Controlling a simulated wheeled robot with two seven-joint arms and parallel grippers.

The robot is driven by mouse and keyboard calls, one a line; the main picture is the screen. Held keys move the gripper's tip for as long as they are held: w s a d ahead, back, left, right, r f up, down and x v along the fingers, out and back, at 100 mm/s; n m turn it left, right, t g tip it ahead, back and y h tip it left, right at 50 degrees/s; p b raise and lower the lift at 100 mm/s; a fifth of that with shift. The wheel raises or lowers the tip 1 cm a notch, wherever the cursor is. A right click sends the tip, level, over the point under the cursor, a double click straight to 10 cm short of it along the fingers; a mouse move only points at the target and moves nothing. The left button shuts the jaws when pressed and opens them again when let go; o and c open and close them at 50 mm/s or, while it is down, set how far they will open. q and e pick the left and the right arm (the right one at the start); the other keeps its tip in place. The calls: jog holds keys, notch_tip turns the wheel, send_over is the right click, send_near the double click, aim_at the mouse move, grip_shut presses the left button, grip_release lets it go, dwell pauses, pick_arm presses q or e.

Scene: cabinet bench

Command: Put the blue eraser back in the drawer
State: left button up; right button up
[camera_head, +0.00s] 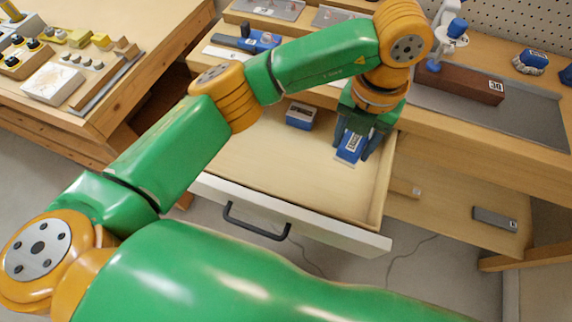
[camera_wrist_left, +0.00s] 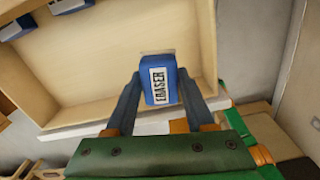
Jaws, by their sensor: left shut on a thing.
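The blue eraser (camera_head: 351,147) has a white label reading ERASER. My left gripper (camera_head: 353,146) is shut on it, with one finger on each side. In the left wrist view the eraser (camera_wrist_left: 160,80) sits upright between the fingertips of the left gripper (camera_wrist_left: 158,92). The drawer (camera_head: 262,165) is pulled open, with a pale wooden inside and a white front with a dark handle (camera_head: 255,222). The eraser is over the right part of the drawer's inside; I cannot tell whether it touches the floor. My right gripper is not in view.
Another blue block with a label (camera_head: 300,116) lies at the back of the drawer. The bench top above holds a brown block marked 30 (camera_head: 458,82) on a grey mat (camera_head: 535,118). A side table (camera_head: 110,105) with several parts stands at the left. The drawer's middle is clear.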

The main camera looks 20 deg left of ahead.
pick_arm(q)
jog(key=shift+s+d+f+n, duration=0.15)
jog(key=shift+d+f+n, duration=0.25)
jog(key=shift+n, duration=0.3)
jog(key=shift+a+f+n, duration=0.2)
jog(key=shift+a+n, duration=0.1)
jog(key=shift+a, duration=0.05)
jog(key=w+a+f+p, duration=0.2)
jog(key=a+f, duration=0.1)
jog(key=a, duration=0.5)
send_over(287, 160)
notch_tip(287, 160, down, 6)
jog(key=shift+s+f, duration=0.1)
jog(key=shift+f, duration=0.15)
notch_tip(287, 160, down, 3)
jog(key=shift+r+p, duration=0.15)
jog(key=shift+p, duration=0.2)
jog(key=shift+f, duration=0.35)
jog(key=o, duration=1.3)
